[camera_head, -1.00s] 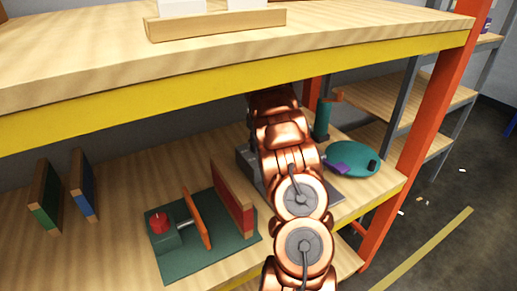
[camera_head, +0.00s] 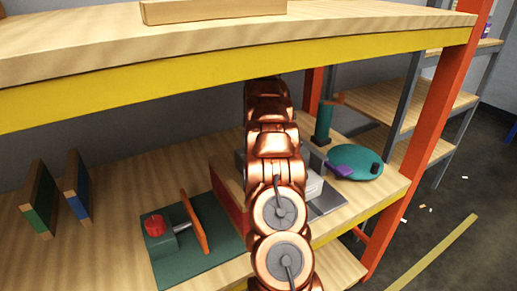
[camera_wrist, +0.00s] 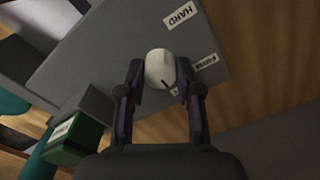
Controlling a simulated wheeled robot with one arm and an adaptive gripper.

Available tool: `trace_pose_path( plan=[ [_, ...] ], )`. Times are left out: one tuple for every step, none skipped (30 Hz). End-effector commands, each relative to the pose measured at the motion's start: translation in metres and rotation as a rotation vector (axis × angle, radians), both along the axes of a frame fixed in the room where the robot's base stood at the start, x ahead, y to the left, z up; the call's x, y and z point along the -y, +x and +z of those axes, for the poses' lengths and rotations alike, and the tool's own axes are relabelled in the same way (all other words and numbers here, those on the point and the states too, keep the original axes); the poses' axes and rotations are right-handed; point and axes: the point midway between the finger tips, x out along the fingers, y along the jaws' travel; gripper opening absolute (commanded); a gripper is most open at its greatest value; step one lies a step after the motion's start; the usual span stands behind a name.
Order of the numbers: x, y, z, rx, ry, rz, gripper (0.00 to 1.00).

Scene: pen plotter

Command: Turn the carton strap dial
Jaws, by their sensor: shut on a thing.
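In the wrist view, the carton strap dial is a round white knob (camera_wrist: 160,69) with a dark pointer line near its lower edge. It sits on a grey panel (camera_wrist: 110,50) with a "HARD" label (camera_wrist: 180,14) and a second label (camera_wrist: 206,62) that is hard to read. My gripper (camera_wrist: 160,75) is shut on the knob, one finger on each side. In the head view, my copper arm hides the gripper and the dial. A grey device (camera_head: 327,200) with a pale block (camera_head: 314,186) shows partly beside the arm.
A green box (camera_wrist: 75,138) lies near the panel in the wrist view. A green-based fixture with a red knob (camera_head: 154,224) stands left of my arm. A teal disc (camera_head: 362,164) stands right. The upper shelf's yellow beam (camera_head: 120,100) is close above.

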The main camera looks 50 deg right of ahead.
Motion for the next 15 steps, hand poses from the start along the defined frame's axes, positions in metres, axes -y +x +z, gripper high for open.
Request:
trace_pose_path(
  plan=[
    [0.0008,0.0006,0.0007,0.003,-0.004,-0.012,0.0],
    [0.0007,0.0007,0.0008,0.003,-0.004,-0.019,0.0],
    [0.0007,0.0007,0.0009,0.003,-0.004,-0.025,0.0],
    [0.0008,0.0008,0.001,0.003,-0.004,-0.029,0.0],
    [0.0007,0.0009,0.001,0.003,-0.004,-0.032,0.0],
    [0.0008,0.0008,0.0011,0.003,-0.004,-0.036,0.0],
    [0.0008,0.0008,0.0012,0.003,-0.004,-0.038,0.0],
    [0.0009,0.0008,0.0013,0.003,-0.004,-0.039,0.0],
    [0.0008,0.0007,0.0014,0.003,-0.004,-0.041,0.0],
    [0.0009,0.0008,0.0015,0.003,-0.004,-0.042,0.0],
    [0.0009,0.0008,0.0015,0.003,-0.004,-0.042,0.0],
    [0.001,0.0007,0.0015,0.003,-0.004,-0.042,0.0],
    [0.001,0.0007,0.0016,0.003,-0.004,-0.042,0.0],
    [0.001,0.0007,0.0016,0.003,-0.004,-0.042,0.0],
    [0.001,0.0006,0.0016,0.003,-0.004,-0.042,0.0]
  ],
)
